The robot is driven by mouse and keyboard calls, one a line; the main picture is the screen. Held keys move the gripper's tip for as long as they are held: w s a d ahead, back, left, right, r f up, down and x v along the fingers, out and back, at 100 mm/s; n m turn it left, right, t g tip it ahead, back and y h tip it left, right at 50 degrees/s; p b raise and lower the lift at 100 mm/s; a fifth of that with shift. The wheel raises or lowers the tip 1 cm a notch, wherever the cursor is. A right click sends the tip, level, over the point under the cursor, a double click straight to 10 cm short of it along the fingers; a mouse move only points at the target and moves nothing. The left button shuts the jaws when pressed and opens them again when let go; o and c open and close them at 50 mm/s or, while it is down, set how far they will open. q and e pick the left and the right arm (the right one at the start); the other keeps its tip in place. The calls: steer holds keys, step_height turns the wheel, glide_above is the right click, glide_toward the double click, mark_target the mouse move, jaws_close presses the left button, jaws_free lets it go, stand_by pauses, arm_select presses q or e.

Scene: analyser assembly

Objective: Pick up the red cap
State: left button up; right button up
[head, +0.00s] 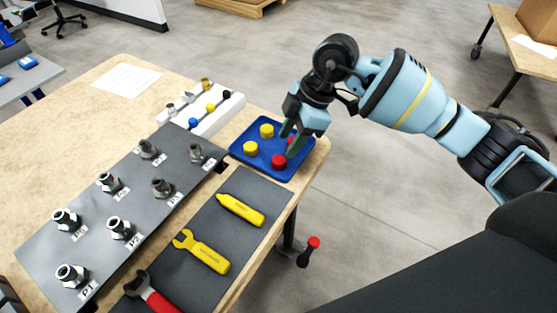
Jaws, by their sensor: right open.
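A red cap (279,161) sits on the blue tray (240,153) at the right end of the table. A second red cap (290,140) is partly hidden behind my right gripper's finger. Two yellow caps (266,130) stand on the left part of the same tray. My right gripper (292,146) points down over the tray, open, with its fingers close to the red caps. I cannot tell whether a finger touches either cap. My left gripper is not in view.
A dark plate with several metal fittings (120,228) fills the table's middle. A yellow marker (240,210), a yellow wrench (201,251) and a red-handled tool (152,296) lie on a dark mat.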

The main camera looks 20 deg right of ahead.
mark_target(279, 160)
steer(key=shift+x, duration=2.95)
steer(key=shift+d, duration=0.15)
steer(key=c, duration=0.7)
